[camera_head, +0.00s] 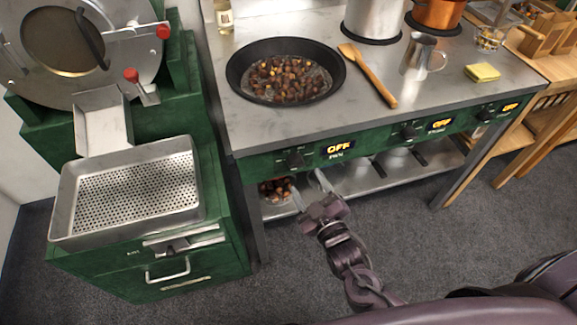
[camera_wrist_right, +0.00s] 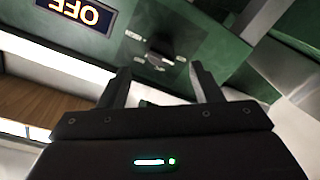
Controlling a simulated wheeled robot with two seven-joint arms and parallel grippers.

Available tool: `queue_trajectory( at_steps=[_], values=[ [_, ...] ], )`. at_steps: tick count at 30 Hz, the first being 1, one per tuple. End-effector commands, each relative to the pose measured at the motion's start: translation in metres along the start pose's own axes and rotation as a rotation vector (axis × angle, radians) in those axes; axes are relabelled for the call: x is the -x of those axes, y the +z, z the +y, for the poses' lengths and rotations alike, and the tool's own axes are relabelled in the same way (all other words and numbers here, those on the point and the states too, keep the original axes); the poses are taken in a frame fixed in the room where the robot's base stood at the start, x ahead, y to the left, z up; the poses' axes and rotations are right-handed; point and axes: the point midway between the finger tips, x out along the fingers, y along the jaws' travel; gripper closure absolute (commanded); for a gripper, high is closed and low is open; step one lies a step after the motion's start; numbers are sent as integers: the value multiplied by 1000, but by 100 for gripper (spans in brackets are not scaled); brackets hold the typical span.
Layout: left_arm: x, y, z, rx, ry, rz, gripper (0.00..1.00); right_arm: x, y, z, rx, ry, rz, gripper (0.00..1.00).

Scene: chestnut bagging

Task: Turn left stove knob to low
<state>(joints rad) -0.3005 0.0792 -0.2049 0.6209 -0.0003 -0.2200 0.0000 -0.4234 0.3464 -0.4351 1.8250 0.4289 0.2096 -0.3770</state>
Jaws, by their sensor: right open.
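The left stove knob (camera_head: 295,159) is a small dark knob on the green front panel, left of a lit display (camera_head: 338,147) reading OFF. My right gripper (camera_head: 311,190) is open and empty, just below and in front of that panel. In the right wrist view the knob (camera_wrist_right: 160,46) lies beyond and between the two open fingertips (camera_wrist_right: 160,78), apart from them. The OFF display (camera_wrist_right: 80,12) shows upside down at the upper left there. My left gripper is out of view.
A black pan (camera_head: 238,84) of chestnuts sits on the stove top (camera_head: 350,110), with a wooden spatula (camera_head: 370,77) beside it. A shelf (camera_head: 350,183) below holds more chestnuts. A green machine with a perforated tray (camera_head: 70,222) stands at left. Two more knobs sit further right.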

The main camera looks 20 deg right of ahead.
Motion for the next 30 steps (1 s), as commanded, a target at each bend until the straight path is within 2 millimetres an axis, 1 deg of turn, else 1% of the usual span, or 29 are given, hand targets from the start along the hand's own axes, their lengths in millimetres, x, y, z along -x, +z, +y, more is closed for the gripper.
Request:
queue_trajectory(
  at_steps=[1,3,6,10,15,22,23,30],
  values=[
    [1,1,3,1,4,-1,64,-9,-2,1,0,3,3,41],
    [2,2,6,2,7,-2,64,-22,-2,1,-1,3,3,41],
    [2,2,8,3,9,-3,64,-38,-1,1,-1,2,2,41],
    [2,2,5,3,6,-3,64,-54,-1,0,-2,1,1,41],
    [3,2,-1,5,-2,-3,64,-63,0,0,-2,-1,-1,41],
    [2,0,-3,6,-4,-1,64,-63,0,-1,-2,-2,-2,41],
    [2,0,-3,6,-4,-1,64,-63,0,-1,-2,-2,-2,44],
    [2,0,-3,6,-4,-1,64,-63,0,-1,-2,-1,-1,75]
  ],
)
